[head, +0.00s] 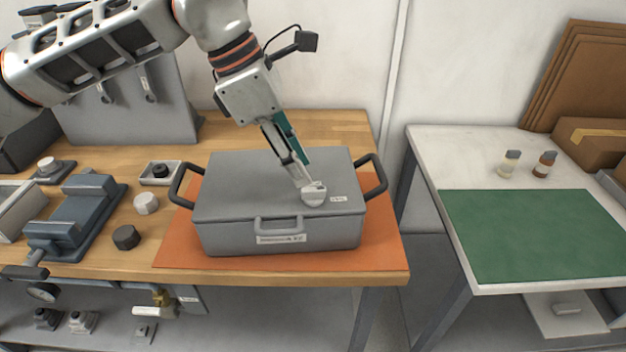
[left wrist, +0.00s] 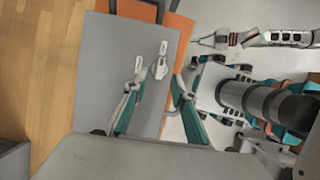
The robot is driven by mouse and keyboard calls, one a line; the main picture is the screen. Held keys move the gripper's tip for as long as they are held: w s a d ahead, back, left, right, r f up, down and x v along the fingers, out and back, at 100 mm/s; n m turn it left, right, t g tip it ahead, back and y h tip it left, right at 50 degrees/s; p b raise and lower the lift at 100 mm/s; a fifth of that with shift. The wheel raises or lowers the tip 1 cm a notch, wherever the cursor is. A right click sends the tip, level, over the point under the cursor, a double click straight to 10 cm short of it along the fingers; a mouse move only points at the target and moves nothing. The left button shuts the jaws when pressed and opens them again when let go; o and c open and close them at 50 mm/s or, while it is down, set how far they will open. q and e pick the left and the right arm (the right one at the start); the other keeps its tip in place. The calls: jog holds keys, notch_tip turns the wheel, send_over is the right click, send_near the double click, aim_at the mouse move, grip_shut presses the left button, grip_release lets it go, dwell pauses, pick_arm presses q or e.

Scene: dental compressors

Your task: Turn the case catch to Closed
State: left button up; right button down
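The grey case (head: 270,190) sits shut on an orange mat (head: 385,235). Its pale catch (head: 314,195) is near the front right of the lid, with a small label (head: 338,198) to its right; I cannot read the label. My left gripper (head: 302,180) reaches down to the catch from above. In the left wrist view, the left gripper's fingers (left wrist: 157,88) stand apart, with the catch (left wrist: 158,68) just beyond and between their tips. I cannot tell whether they touch it. A right arm end (left wrist: 207,42) shows small at the right of that view.
On the wooden bench left of the case are a blue-grey vise-like device (head: 75,215), a white knob (head: 146,203) and a dark knob (head: 126,237). Black handles (head: 374,172) stick out at the case's sides. A side table with a green mat (head: 530,235) stands right.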

aim_at(313, 188)
pick_arm(q)
jog(key=x, duration=0.5)
jog(key=shift+d, duration=0.1)
grip_shut()
